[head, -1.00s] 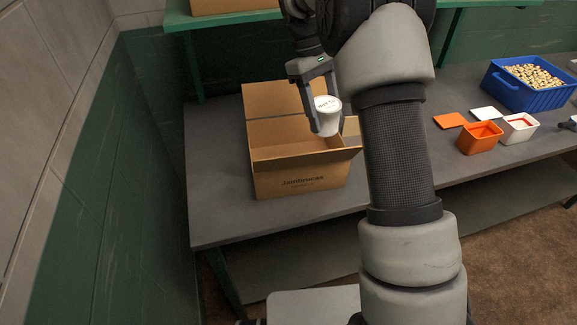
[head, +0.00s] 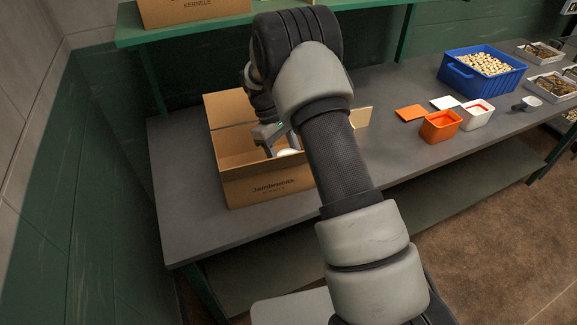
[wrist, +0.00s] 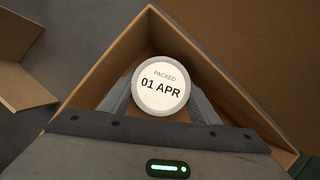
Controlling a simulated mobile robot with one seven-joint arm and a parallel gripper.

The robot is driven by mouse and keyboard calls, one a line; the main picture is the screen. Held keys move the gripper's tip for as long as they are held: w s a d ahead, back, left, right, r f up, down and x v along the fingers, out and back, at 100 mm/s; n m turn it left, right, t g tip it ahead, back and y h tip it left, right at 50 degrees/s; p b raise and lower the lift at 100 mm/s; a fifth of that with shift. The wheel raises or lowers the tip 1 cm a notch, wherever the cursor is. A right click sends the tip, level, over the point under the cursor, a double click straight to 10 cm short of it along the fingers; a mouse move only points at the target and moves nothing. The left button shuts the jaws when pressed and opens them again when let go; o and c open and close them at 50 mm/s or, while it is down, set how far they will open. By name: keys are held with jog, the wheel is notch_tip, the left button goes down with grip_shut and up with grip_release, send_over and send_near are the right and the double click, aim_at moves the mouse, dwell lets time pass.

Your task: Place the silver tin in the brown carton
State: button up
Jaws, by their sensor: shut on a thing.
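The silver tin (wrist: 161,86) has a white lid marked "PACKED 01 APR" and sits between my gripper's fingers (wrist: 160,100) in the wrist view. My gripper is shut on it. In the head view the tin (head: 288,152) shows only as a pale sliver, the rest hidden by my arm and the carton wall. The open brown carton (head: 268,186) stands on the grey bench with its flaps out. My gripper (head: 277,140) is lowered into the carton's opening. In the wrist view the carton walls (wrist: 105,62) surround the tin. Whether the tin touches the carton floor I cannot tell.
On the grey bench (head: 185,200) to the right are an orange tub (head: 440,127), a white tub (head: 476,115), a blue crate (head: 482,75) of pale pieces and a metal scoop (head: 527,104). A shelf above holds another carton (head: 190,10). The bench left of the carton is clear.

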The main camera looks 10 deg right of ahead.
jog(key=shift+f, duration=0.55)
jog(key=shift+f, duration=0.2)
jog(key=o, duration=1)
